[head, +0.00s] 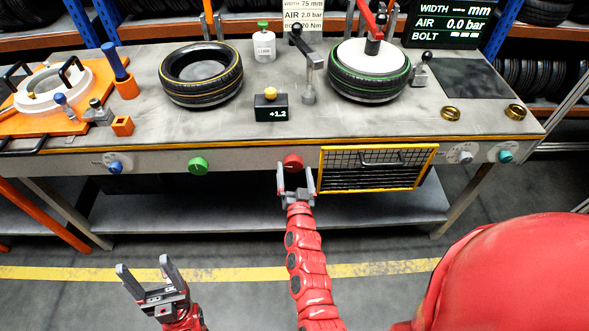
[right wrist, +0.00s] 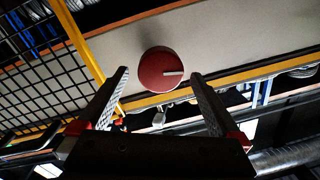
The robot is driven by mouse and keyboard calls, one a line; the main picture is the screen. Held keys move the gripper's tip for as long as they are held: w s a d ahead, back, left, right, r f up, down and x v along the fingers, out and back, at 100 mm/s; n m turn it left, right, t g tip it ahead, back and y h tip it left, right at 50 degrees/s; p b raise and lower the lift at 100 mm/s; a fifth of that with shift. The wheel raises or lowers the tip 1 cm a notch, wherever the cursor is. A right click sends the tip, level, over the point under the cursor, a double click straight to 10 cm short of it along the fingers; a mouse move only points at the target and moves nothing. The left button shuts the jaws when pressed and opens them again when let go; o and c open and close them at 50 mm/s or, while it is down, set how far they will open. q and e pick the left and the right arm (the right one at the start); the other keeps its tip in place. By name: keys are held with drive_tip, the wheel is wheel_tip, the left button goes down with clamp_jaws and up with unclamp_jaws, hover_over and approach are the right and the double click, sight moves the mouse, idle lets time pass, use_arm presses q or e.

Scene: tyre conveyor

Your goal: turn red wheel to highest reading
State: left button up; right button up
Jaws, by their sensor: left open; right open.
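The red wheel (head: 293,160) is a round knob on the front panel of the bench, left of the yellow-framed grille. In the right wrist view the red wheel (right wrist: 155,73) shows a white pointer mark toward the right. My right gripper (head: 296,170) is open just in front of it. In the right wrist view its two fingers (right wrist: 160,78) stand apart on either side of the knob, with no visible contact. My left gripper (head: 145,267) is open and empty, low at the left, away from the bench. A dark display (head: 447,24) reads air 0.0 bar; its bolt value is hidden.
The panel also bears a green knob (head: 198,165), a blue knob (head: 115,167), a white knob (head: 465,157) and a teal knob (head: 505,156). The grille (head: 376,168) is close right of my right gripper. Two tyres and a small +1.2 box (head: 271,107) stand on the bench.

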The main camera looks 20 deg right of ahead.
drive_tip(key=p+v, duration=0.2)
drive_tip(key=v, duration=1.4)
drive_tip(key=shift+p, duration=0.35)
drive_tip(key=shift+s+r, duration=0.1)
drive_tip(key=shift+r, duration=0.05)
